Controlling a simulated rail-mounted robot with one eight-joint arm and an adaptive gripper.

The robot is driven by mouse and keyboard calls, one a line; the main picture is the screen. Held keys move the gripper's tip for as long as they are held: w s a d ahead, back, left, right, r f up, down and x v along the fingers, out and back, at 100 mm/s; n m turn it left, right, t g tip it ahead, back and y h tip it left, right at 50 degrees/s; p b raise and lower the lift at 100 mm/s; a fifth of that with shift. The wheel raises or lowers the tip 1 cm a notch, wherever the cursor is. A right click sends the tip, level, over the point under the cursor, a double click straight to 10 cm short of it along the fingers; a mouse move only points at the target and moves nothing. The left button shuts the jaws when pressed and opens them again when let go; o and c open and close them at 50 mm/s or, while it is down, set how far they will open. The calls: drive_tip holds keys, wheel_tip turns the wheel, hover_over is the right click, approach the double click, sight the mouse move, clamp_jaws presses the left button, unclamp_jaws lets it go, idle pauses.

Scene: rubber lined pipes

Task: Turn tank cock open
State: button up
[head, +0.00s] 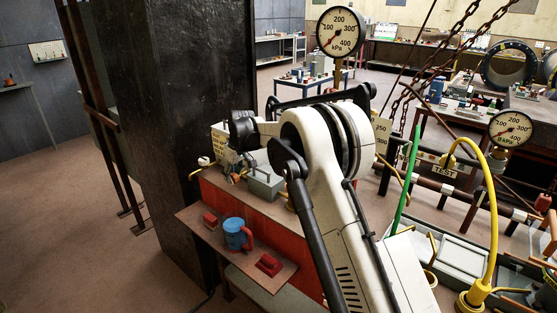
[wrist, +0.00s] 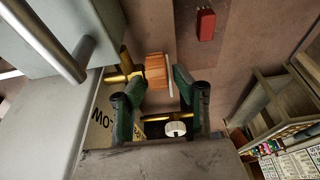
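In the wrist view, a brass fitting (wrist: 155,117) with a white knob (wrist: 175,128) shows between my gripper's two green and black fingers; it looks like the tank cock, but I cannot be certain. The fingers of my gripper (wrist: 158,105) stand apart, with no visible grip on the knob. I cannot tell whether either finger touches it. In the head view, a white knob (head: 203,161) sits at the left end of the red tank-like bench (head: 270,222). My arm hides much of the area around my gripper there.
A grey box with a metal rod (wrist: 60,45) is close at the wrist view's upper left. A dark column (head: 200,100) stands left of the bench. A low shelf holds a blue mug (head: 236,234) and red blocks (head: 269,264). Pipes and gauges crowd the right.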

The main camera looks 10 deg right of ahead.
drive_tip(key=shift+s+d+r+t+y, duration=0.1)
drive_tip(key=shift+d+r+t+y, duration=0.1)
drive_tip(key=shift+t+y, duration=0.25)
drive_tip(key=v, duration=1.4)
drive_tip(key=s+d+r+m+b, duration=0.1)
drive_tip(key=s+d+r+b, duration=0.1)
drive_tip(key=s+d, duration=0.3)
drive_tip(key=s+d+r+m+t+h+b, duration=0.1)
drive_tip(key=s+d+b, duration=0.3)
drive_tip(key=s, duration=0.8)
drive_tip(key=shift+d+r+m, duration=0.6)
drive_tip(key=shift+d+r, duration=0.05)
drive_tip(key=shift+t, duration=0.25)
